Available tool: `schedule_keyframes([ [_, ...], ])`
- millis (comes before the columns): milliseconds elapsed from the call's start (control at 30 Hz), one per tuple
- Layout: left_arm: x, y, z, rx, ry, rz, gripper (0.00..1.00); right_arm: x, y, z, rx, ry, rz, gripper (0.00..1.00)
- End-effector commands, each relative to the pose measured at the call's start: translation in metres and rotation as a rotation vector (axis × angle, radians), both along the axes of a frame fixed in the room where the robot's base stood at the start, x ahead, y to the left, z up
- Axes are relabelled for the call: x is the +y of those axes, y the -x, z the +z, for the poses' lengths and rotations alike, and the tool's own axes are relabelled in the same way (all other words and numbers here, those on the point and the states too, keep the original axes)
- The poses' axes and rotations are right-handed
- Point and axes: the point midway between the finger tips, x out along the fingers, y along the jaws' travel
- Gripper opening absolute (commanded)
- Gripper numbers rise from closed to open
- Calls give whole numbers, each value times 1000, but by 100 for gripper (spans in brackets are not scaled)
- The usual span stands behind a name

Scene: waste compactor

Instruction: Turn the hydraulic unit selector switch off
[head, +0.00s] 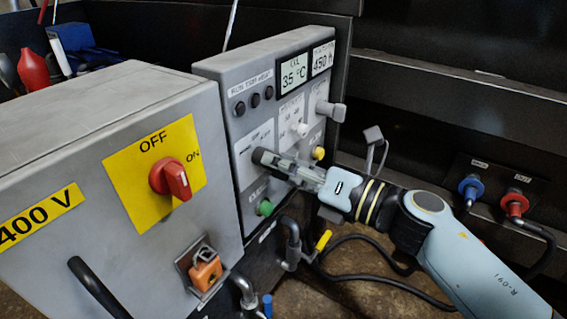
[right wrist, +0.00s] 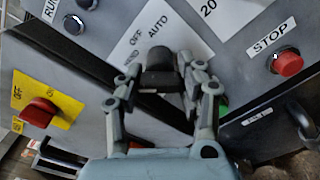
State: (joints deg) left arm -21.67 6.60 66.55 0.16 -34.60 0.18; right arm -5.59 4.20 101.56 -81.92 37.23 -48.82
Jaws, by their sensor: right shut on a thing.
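The hydraulic unit's selector switch is a black knob (right wrist: 160,72) in the middle of the right wrist view, on a white label plate reading OFF and AUTO, with a third word partly blurred. My right gripper (right wrist: 160,80) has its two fingers on either side of this knob and is shut on it. In the head view my right gripper (head: 284,165) reaches in from the right to the grey control panel (head: 228,122), and the dark knob (head: 262,157) shows at its tips. Which mark the knob points to is unclear. My left gripper is not in view.
A grey cabinet (head: 70,130) with a red rotary switch (head: 170,178) on a yellow plate stands left of the panel. A green button (head: 265,208) sits below the knob. A red STOP button (right wrist: 288,63) is at the right in the wrist view. Pipes and a cable (head: 370,275) run below.

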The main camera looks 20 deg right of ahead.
Motion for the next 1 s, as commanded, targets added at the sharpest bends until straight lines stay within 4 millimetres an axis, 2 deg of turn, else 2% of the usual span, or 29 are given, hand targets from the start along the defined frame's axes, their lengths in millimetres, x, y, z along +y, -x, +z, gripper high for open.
schedule_keyframes([
  [167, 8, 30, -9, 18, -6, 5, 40, 0, 0, 3, 44, -57, -1, 5],
  [300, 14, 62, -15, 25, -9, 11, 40, 0, 0, 5, 102, -132, -1, 5],
  [367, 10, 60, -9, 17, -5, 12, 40, 0, 0, 5, 133, -170, 0, 5],
  [700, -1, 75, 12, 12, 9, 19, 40, 0, 0, 4, 309, -395, -1, 5],
  [1000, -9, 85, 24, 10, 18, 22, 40, 0, 0, 2, 421, -538, -1, 5],
])
